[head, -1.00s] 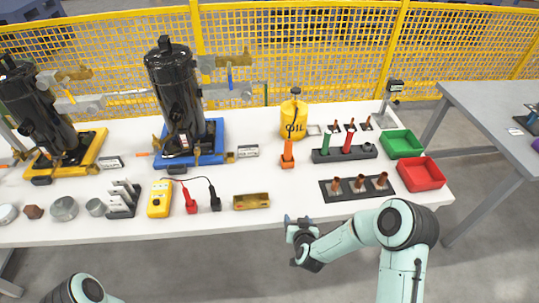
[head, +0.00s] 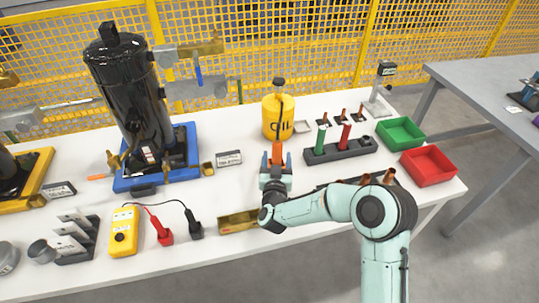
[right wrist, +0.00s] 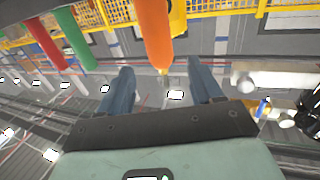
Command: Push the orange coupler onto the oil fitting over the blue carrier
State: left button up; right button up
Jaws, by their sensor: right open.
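The orange coupler (head: 277,152) stands upright on the white table in front of the yellow oil can (head: 272,118). My right gripper (head: 276,168) is open at the coupler, on its near side. In the right wrist view the coupler (right wrist: 153,38) shows between the lines of the two open fingers (right wrist: 160,82), with no clear contact. The blue carrier (head: 128,183) holds a black compressor (head: 128,95) to the left. Brass fittings (head: 113,160) show low at its left, and more at its upper right (head: 205,50); I cannot tell which is the oil fitting. My left gripper is out of view.
A dark rack (head: 340,150) with green and red couplers stands right of the orange one. Green (head: 401,134) and red (head: 429,166) bins lie farther right. A brass tray (head: 238,221), a yellow meter (head: 123,232) and its leads lie along the front. A yellow mesh fence runs behind.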

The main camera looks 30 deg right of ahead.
aim_at(277, 149)
jog(key=shift+w+d+r, duration=0.1)
jog(key=shift+w+d, duration=0.4)
jog(key=x, duration=0.4)
jog(key=shift+w, duration=0.45)
jog(key=c, duration=1.2)
